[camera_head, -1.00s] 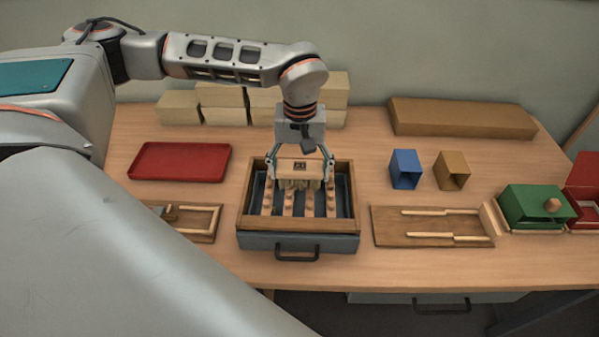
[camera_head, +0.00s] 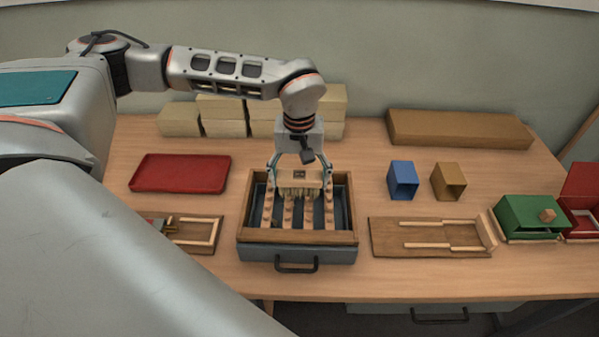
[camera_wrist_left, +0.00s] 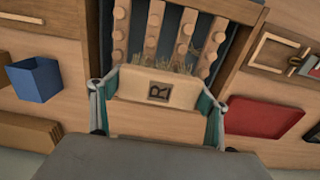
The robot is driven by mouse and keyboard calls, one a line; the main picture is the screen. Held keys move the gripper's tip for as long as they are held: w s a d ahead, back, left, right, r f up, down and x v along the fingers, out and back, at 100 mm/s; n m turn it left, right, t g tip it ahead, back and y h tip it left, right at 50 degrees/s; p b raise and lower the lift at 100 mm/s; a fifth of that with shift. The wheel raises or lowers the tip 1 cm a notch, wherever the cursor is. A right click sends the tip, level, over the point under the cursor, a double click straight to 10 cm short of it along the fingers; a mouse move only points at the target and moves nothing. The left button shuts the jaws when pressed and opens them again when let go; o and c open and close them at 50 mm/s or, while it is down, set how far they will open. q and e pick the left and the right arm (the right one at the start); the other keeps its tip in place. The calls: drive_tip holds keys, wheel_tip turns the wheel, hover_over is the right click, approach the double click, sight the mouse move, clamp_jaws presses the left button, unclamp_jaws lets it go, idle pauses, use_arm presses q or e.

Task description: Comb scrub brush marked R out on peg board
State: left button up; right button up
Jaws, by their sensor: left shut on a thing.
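The scrub brush marked R (camera_head: 299,178) is a light wooden block with pale bristles pointing down. My left gripper (camera_head: 299,176) is shut on its two ends, and the dark R mark on the block shows in the left wrist view (camera_wrist_left: 159,90). The brush is over the far part of the peg board (camera_head: 267,212), whose pale slats carry rows of round pegs inside a wooden-framed box. The bristle tips are at the pegs; I cannot tell how deep they reach. My right gripper is not in view.
A red tray (camera_head: 180,173) lies to the left, with stacked pale blocks (camera_head: 222,112) behind. A blue box (camera_head: 403,180) and a brown box (camera_head: 448,182) stand to the right. A wooden board with rails (camera_head: 385,238) and a green box (camera_head: 530,217) are further right.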

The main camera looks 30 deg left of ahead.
use_arm(q)
drive_tip(key=shift+s+d+f, duration=0.15)
drive_tip(key=shift+s+d, duration=0.2)
drive_tip(key=shift+s, duration=0.3)
drive_tip(key=shift+s+d+f, duration=0.1)
drive_tip(key=shift+s+d, duration=0.2)
drive_tip(key=shift+s, duration=0.3)
drive_tip(key=shift+c, duration=0.5)
drive_tip(key=shift+w+a+r+p, duration=0.2)
drive_tip(key=shift+w+r+p, duration=0.15)
drive_tip(key=shift+p, duration=0.35)
drive_tip(key=shift+w+a+f+p, duration=0.15)
drive_tip(key=shift+w+a, duration=0.2)
drive_tip(key=shift+w, duration=0.25)
drive_tip(key=shift+w+a+p, duration=0.2)
drive_tip(key=shift+w+a, duration=0.15)
drive_tip(key=shift+w, duration=0.25)
drive_tip(key=shift+w+a+f+p, duration=0.15)
drive_tip(key=shift+w+a, duration=0.2)
drive_tip(key=shift+w, duration=0.25)
drive_tip(key=shift+s+d+r, duration=0.1)
drive_tip(key=shift+s+d, duration=0.45)
drive_tip(key=shift+s, duration=0.35)
drive_tip(key=shift+s+d+r, duration=0.1)
drive_tip(key=shift+s+d, duration=0.4)
drive_tip(key=shift+s, duration=0.35)
